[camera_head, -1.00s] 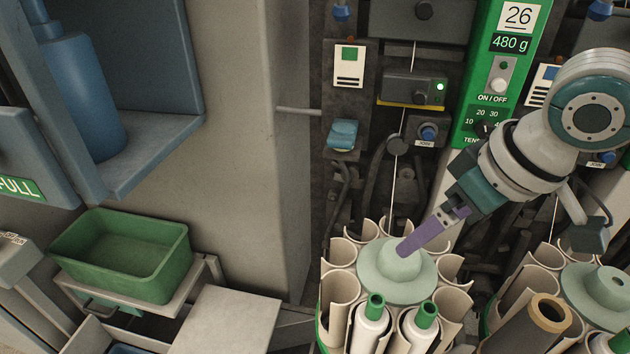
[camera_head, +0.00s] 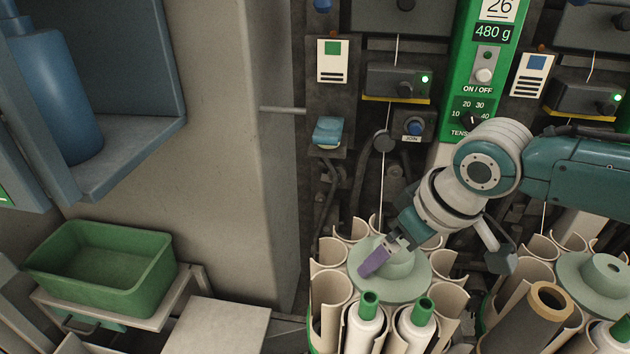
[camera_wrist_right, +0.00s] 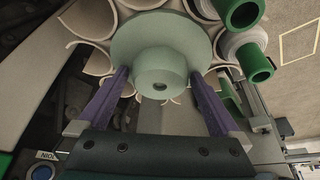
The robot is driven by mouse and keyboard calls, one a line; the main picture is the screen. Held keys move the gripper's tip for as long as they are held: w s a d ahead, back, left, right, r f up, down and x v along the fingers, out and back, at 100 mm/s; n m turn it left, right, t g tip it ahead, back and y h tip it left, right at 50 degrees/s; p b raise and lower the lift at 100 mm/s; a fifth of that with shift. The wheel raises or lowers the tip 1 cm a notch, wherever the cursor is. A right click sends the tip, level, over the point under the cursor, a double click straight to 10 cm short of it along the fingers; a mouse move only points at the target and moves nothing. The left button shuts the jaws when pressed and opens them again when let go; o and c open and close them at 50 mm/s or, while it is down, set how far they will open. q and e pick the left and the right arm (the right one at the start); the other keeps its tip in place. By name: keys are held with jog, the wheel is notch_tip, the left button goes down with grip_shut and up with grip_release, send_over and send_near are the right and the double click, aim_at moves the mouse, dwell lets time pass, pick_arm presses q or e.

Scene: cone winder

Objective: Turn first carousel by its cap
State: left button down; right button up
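The first carousel (camera_head: 330,285) stands at the lower middle of the head view, a ring of cream half-tubes around a pale green cap (camera_head: 418,284) with a raised round hub. Two white bobbins with green tops stand in its front tubes. My right gripper (camera_head: 375,263) is over the cap, pointing down and left. In the right wrist view its purple fingers (camera_wrist_right: 158,76) are spread, one on each side of the cap's hub (camera_wrist_right: 160,70), with a gap visible on both sides. Whether the fingers touch the cap's disc, I cannot tell. My left gripper is not in view.
A second carousel with a similar green cap (camera_head: 600,281) and a brown tube (camera_head: 530,318) stands close on the right. Winder units with a green panel (camera_head: 478,90) rise behind. A green bin (camera_head: 105,270) is at the lower left, beside a grey wall.

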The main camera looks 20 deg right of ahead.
grip_shut()
dwell(0.7)
